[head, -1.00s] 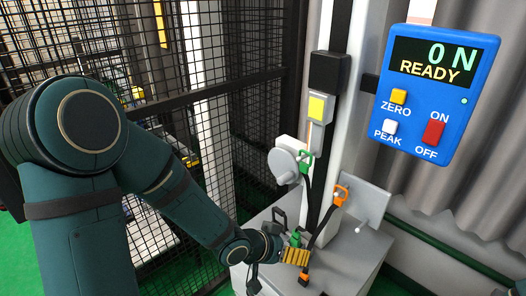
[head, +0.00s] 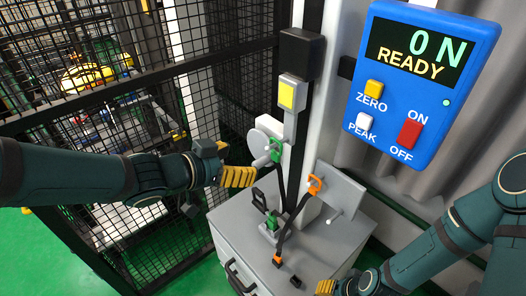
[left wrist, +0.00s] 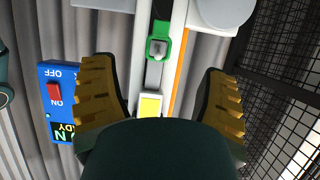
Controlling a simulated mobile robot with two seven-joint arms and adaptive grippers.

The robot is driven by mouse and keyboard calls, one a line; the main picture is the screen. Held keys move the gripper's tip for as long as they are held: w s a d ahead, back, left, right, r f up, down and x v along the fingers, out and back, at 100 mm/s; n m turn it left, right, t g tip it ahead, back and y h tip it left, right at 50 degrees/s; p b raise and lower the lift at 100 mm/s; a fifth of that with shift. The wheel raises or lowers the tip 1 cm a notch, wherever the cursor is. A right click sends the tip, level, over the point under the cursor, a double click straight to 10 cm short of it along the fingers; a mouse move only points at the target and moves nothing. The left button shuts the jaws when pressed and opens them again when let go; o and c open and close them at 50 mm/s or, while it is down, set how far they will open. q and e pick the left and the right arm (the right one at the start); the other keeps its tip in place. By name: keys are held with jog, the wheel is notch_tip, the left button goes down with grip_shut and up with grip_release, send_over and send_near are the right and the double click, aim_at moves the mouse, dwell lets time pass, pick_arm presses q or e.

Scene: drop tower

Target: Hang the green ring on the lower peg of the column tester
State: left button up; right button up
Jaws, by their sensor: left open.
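The green ring (head: 276,150) is at the column (head: 300,120), beside a round grey disc, with a black strap running down from it. In the left wrist view the green ring (left wrist: 158,42) surrounds a small grey part that may be a peg; I cannot tell whether it hangs on it. My left gripper (head: 240,177) is open and empty, left of and slightly below the ring, apart from it. In the wrist view the ring lies beyond the gap between its fingers. My right gripper (head: 325,287) shows only partly at the bottom edge; its jaw state is unclear.
An orange ring (head: 315,184) with a black strap is right of the column, by a grey plate (head: 340,190). A green piece (head: 272,224) sits on the grey base cabinet (head: 225,225). A blue display (head: 420,80) reads "0 N READY". Black mesh fence (head: 130,120) stands left.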

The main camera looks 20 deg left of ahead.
aim_at(274, 152)
pick_arm(q)
jog(key=b+x, duration=0.2)
jog(key=x, duration=0.9)
jog(key=shift+w+f, duration=0.15)
jog(key=shift+b+x, duration=0.35)
jog(key=shift+x, duration=0.4)
grip_shut()
jog(key=c, duration=1)
grip_release()
jog(key=shift+r+p, duration=0.35)
jog(key=shift+r, duration=0.1)
